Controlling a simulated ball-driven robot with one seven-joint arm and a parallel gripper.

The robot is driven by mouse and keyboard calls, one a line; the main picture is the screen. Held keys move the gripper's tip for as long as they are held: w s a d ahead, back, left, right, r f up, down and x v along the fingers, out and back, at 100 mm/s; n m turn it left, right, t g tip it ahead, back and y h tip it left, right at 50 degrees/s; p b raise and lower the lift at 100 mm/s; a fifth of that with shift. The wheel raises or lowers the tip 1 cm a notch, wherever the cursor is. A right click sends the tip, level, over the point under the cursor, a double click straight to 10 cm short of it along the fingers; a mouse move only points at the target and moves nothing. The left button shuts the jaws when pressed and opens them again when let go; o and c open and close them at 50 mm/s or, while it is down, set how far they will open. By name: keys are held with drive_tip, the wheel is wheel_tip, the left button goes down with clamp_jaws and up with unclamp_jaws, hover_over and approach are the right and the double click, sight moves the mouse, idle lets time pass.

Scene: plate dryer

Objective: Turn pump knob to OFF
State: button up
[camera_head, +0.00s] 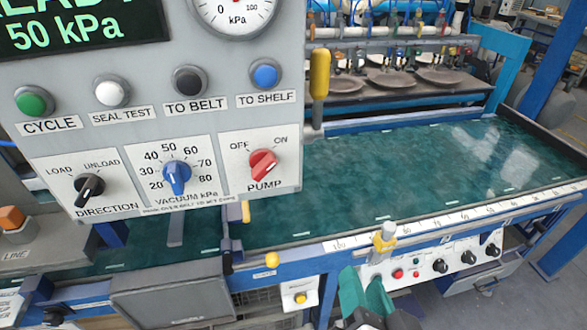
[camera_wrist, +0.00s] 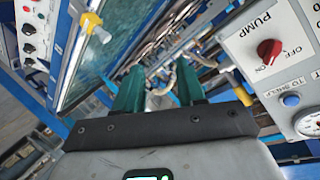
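The red pump knob (camera_head: 263,165) is on the grey control panel (camera_head: 215,140), at its lower right, with OFF at its upper left and ON at its upper right. Its bar slants from lower left to upper right and seems to point toward ON. The knob also shows at the right of the wrist view (camera_wrist: 269,52), turned nearly upside down. My gripper (camera_head: 364,288) is low in the head view, below and right of the panel and well apart from the knob. Its two green fingers (camera_wrist: 159,88) are spread, with nothing seen between them.
The blue vacuum knob (camera_head: 176,177) and black direction knob (camera_head: 89,188) sit left of the pump knob. A yellow handle (camera_head: 319,74) stands at the panel's right edge. The green belt (camera_head: 400,180) and a smaller switch panel (camera_head: 435,262) lie to the right.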

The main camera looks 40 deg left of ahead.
sight(266, 172)
drive_tip(key=s+a+r+y, duration=0.55)
drive_tip(key=a+r, duration=0.25)
drive_tip(key=r, duration=0.3)
drive_tip(key=shift+h, duration=0.25)
drive_tip(key=p+x, duration=0.1)
drive_tip(key=x, duration=0.9)
drive_tip(key=shift+a+f+p, duration=0.25)
drive_tip(key=shift+a+p, duration=0.1)
clamp_jaws()
